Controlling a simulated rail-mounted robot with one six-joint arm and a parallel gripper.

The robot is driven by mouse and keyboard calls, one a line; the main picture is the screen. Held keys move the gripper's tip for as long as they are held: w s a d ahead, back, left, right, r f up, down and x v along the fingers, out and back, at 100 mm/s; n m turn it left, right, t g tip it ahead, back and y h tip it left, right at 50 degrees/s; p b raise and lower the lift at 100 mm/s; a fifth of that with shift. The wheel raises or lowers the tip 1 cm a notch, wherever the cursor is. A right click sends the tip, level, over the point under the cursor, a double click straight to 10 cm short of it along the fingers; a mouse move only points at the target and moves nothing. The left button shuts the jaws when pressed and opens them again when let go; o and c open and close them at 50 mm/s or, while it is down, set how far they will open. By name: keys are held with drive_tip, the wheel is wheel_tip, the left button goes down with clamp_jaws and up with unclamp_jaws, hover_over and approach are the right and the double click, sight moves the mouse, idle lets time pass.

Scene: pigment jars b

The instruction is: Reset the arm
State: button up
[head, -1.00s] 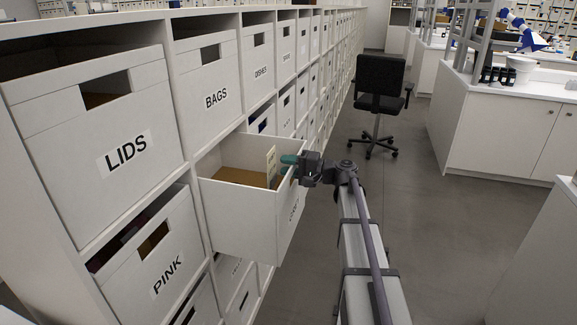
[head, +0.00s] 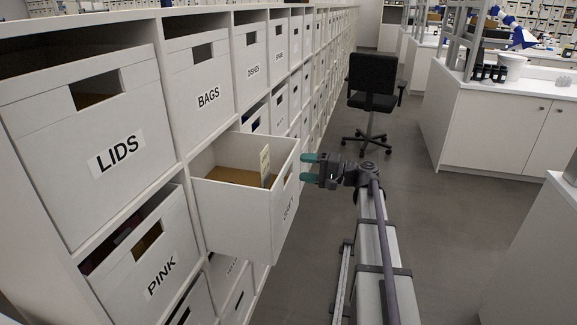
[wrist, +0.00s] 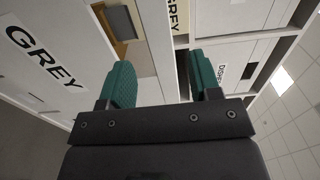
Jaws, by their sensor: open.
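My gripper (head: 310,168) has two teal fingers, spread apart with nothing between them. In the head view it hangs in the aisle just right of a pulled-out white drawer, apart from its front. In the wrist view my gripper (wrist: 160,85) faces the drawer front, whose label reads GREY (wrist: 40,58). The drawer (head: 232,215) stands out from the shelving, with a brown bottom and a small upright card (head: 265,165) inside near its front.
White shelving with labelled drawers such as LIDS (head: 95,150), BAGS (head: 205,95) and PINK (head: 145,260) runs along the left. A black office chair (head: 374,85) stands in the aisle. White lab benches (head: 490,125) line the right. The floor between is clear.

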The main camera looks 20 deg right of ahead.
drive_tip(key=v, duration=0.2)
drive_tip(key=shift+s+d, duration=0.25)
drive_tip(key=shift+d, duration=0.05)
drive_tip(key=s+a+f+n+g+h+p, duration=0.3)
drive_tip(key=s+a+f+g+h, duration=0.6)
drive_tip(key=s+a+f, duration=0.3)
drive_tip(key=s+a+r+n+g+h+p, duration=0.1)
drive_tip(key=s+a+n+g+h+p, duration=0.1)
drive_tip(key=s+a, duration=0.6)
drive_tip(key=a+n+h+p, duration=0.1)
drive_tip(key=n+h, duration=0.1)
drive_tip(key=h, duration=0.1)
drive_tip(key=shift+s+a+r+n+p, duration=0.25)
drive_tip(key=shift+s+a+n+p, duration=0.05)
drive_tip(key=shift+s+a+p, duration=0.1)
